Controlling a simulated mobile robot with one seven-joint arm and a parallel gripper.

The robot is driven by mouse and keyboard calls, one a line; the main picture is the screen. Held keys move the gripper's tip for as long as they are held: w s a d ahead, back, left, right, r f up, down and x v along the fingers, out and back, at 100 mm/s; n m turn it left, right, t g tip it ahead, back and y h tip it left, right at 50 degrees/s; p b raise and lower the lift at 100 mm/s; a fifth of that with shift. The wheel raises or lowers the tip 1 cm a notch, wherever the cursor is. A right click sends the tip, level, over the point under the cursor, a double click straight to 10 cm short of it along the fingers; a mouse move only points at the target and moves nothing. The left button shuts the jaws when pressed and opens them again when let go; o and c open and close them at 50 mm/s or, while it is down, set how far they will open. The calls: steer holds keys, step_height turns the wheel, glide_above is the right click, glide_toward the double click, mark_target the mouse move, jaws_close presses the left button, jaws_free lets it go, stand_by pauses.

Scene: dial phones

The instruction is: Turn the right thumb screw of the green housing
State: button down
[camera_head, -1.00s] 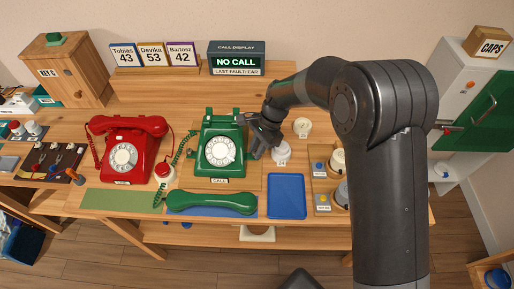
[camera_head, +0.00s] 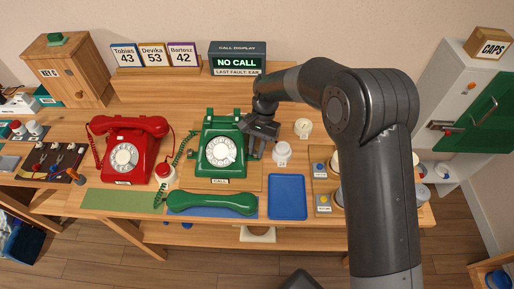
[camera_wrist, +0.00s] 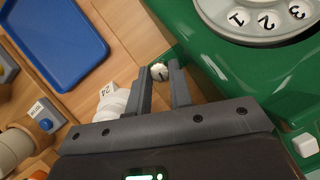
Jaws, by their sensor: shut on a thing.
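The green housing (camera_head: 222,150) is a dial phone body in the middle of the bench; its edge and dial fill the upper right of the wrist view (camera_wrist: 225,58). The right thumb screw (camera_wrist: 161,74), a small pale knob with a dark mark, sits at the housing's side. My gripper (camera_wrist: 161,80) is shut on the thumb screw, one finger on each side of it. In the head view my gripper (camera_head: 251,152) is at the right side of the housing and hides the screw. The green handset (camera_head: 212,203) lies off the housing, in front of it.
A blue tray (camera_head: 287,197) lies to the front right. White round parts (camera_head: 281,152) stand close to the right of my gripper. A red phone (camera_head: 128,150) stands to the left. The display (camera_head: 237,60) behind reads NO CALL, LAST FAULT: EAR.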

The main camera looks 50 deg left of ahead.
steer(key=shift+n, duration=0.3)
steer(key=c, duration=1.6)
jaws_free()
steer(key=shift+o, duration=0.2)
